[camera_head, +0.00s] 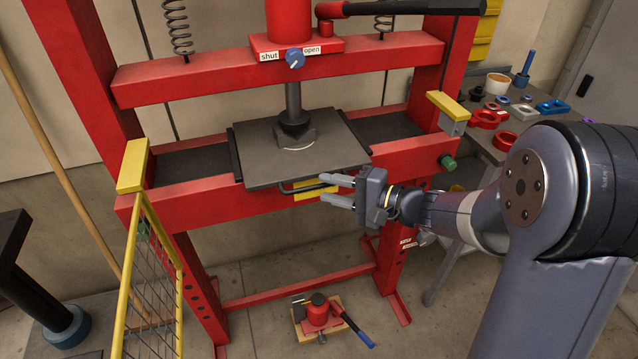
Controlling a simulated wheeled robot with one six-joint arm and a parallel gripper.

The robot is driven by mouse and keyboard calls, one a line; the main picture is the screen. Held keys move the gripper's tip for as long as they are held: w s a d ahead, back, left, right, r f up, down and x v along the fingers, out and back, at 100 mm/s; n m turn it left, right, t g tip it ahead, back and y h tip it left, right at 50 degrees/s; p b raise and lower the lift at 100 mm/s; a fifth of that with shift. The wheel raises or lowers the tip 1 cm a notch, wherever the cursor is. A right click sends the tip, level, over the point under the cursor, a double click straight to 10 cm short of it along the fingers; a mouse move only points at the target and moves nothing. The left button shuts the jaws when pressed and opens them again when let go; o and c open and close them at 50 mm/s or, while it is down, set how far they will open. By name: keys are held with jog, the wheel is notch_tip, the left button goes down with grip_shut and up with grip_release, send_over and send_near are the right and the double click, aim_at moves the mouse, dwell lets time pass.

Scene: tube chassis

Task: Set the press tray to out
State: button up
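The press tray (262,172) is a flat dark grey plate on the red press frame, under the ram. A round dark block (293,132) sits on its middle below the ram. A dark bar handle (291,189) shows under the tray's front edge, with a yellow patch behind it. My gripper (324,188) reaches in from the right, its two grey fingers apart and pointing left at the handle's right end. I see nothing held. I cannot tell whether the bar lies between the fingers or touches them.
A yellow mesh guard (150,270) stands at front left, and a yellow-topped post (447,106) at right. A red jack (318,312) sits on the floor below. A bench with parts (487,118) is at right. A knob (294,59) sits between "shut" and "open" labels.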

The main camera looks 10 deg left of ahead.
aim_at(319, 185)
jog(key=shift+x, duration=1.75)
jog(key=shift+c, duration=0.5)
jog(key=shift+s+f, duration=0.1)
grip_shut()
jog(key=shift+d+f, duration=0.1)
